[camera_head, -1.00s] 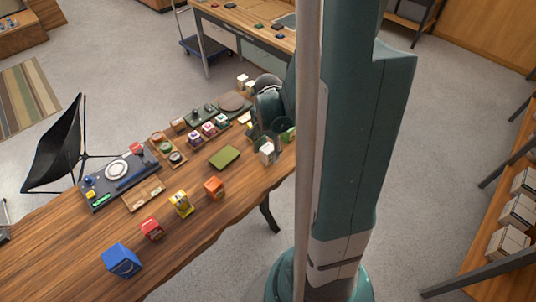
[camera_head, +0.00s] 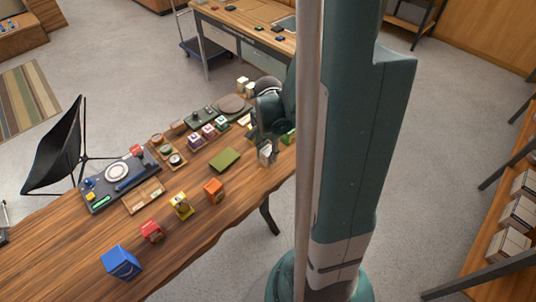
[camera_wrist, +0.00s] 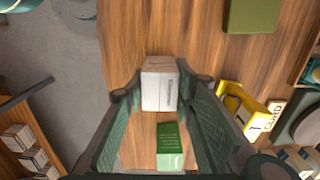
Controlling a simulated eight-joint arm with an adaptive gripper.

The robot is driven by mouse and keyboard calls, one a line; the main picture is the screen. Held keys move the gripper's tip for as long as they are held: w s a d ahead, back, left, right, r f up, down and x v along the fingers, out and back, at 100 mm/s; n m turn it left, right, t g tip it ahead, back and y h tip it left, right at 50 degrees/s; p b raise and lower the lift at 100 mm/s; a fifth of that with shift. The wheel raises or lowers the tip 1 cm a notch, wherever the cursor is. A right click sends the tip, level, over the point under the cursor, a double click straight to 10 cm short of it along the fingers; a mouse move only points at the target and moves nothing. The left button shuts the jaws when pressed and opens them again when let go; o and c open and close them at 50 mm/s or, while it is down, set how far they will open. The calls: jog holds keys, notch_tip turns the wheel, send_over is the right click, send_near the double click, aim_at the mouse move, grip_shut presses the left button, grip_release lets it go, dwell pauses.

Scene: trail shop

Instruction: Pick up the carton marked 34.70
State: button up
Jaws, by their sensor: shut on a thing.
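A white carton (camera_wrist: 160,84) is between the fingertips of my gripper (camera_wrist: 162,92) in the wrist view, and my gripper is shut on it. The same white carton also shows at the table's right end in the head view (camera_head: 265,154), partly covered by the fingers. I cannot read 34.70 on any carton. A green carton (camera_wrist: 170,147) stands on the table close by, between the finger bases in the wrist view.
A yellow holder (camera_wrist: 242,110) with a card is to the right in the wrist view. An olive flat box (camera_head: 225,159) lies left of my gripper. Orange (camera_head: 213,190), yellow (camera_head: 181,204), red (camera_head: 152,231) and blue (camera_head: 121,262) cartons line the near edge.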

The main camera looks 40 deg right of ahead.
aim_at(268, 150)
jog(key=shift+r, duration=0.1)
jog(key=shift+r+p, duration=1.05)
jog(key=shift+r, duration=3.8)
